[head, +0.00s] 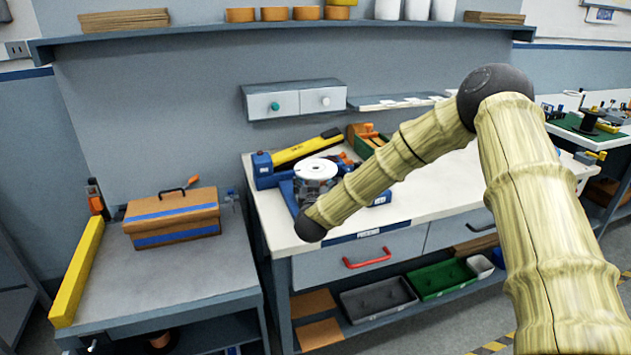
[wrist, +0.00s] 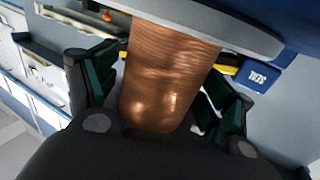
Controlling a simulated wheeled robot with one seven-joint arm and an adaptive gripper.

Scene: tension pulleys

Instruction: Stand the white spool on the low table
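The white spool (head: 316,168) shows in the head view as a round white flange above the left end of the white-topped bench. In the wrist view its copper-coloured winding (wrist: 168,75) stands between the fingers, with the pale flange (wrist: 225,28) at the top. My gripper (wrist: 163,85) appears shut on the winding, with a dark finger on each side. In the head view the gripper (head: 314,193) is small and partly hidden by my arm. The spool's lower end is hidden. The low grey table (head: 190,280) stands at the left, beside the bench.
A brown toolbox (head: 172,218) with blue stripes stands on the low table's back part. A yellow bar (head: 78,270) runs along its left edge. The table's front and right parts are clear. A blue fixture (head: 262,170) and a yellow-black level (head: 305,148) are close to the spool.

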